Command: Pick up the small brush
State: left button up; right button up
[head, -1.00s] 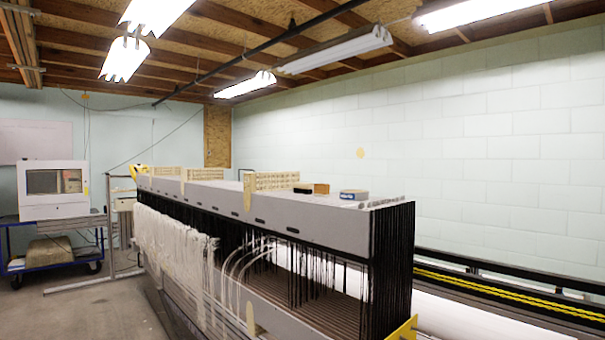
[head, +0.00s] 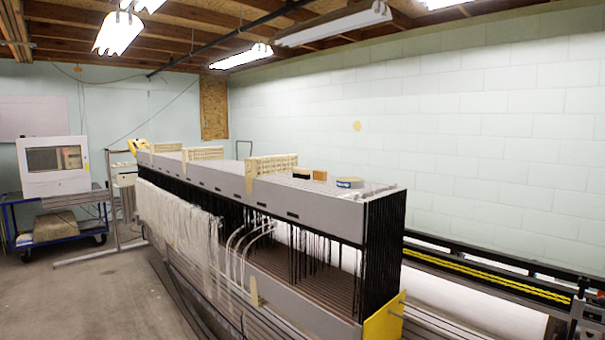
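A small dark and tan item (head: 319,175), which looks like the small brush, lies on the grey top of the long loom frame (head: 330,216), towards its right end. It has a black part on the left and a light brown block on the right. It is too small to make out bristles or a handle. A round blue and tan roll (head: 349,183) lies just to its right. Neither of my grippers is in view.
Pale slotted blocks (head: 272,163) stand along the loom top. Black cords hang under its right end, above a yellow plate (head: 383,322). A dark rail with yellow strips (head: 490,277) runs at right. The left floor is clear.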

aim_at(300, 173)
jog(key=i+j+z, duration=0.15)
jog(key=i+j, duration=0.15)
jog(key=i+j+z, duration=0.1)
jog(key=i+j, duration=0.2)
jog(key=j, duration=0.3)
jog(key=i+j+z, duration=0.15)
jog(key=i+j, duration=0.15)
jog(key=j, duration=0.15)
jog(key=i+j+z, duration=0.15)
jog(key=j, duration=0.4)
jog(key=i+j+z, duration=0.15)
jog(key=i+j, duration=0.2)
jog(key=j, duration=0.2)
jog(key=i+j+z, duration=0.1)
jog(key=j, duration=0.45)
jog(key=i+j+z, duration=0.15)
jog(key=j, duration=0.45)
jog(key=i+j+z, duration=0.15)
jog(key=j, duration=0.45)
jog(key=i, duration=0.1)
